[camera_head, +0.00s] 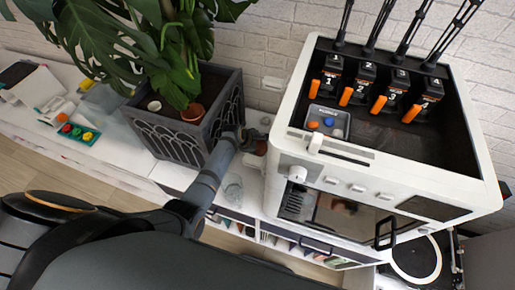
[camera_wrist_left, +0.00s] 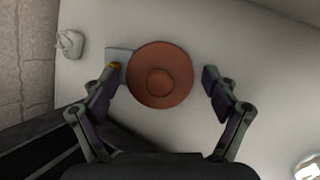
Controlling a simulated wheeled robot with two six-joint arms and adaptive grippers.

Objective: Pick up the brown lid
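The brown lid (camera_wrist_left: 160,82) is a round reddish-brown disc with a raised ring in its middle, seen from above in the left wrist view. My left gripper (camera_wrist_left: 162,80) is open, with one finger on each side of the lid. A gap shows between the lid and the right-hand finger; the left-hand finger is closer to the rim. In the head view my left gripper (camera_head: 247,138) is between the planter and the white machine, and a small brown part of the lid (camera_head: 261,148) shows beside it, mostly hidden. My right gripper is not in view.
The grey planter (camera_head: 180,140) with a leafy plant stands close left of my left gripper. The white machine (camera_head: 400,175) stands close on its right. A clear glass (camera_head: 233,188) stands nearer the front edge. A small pale square (camera_wrist_left: 116,55) lies by the lid.

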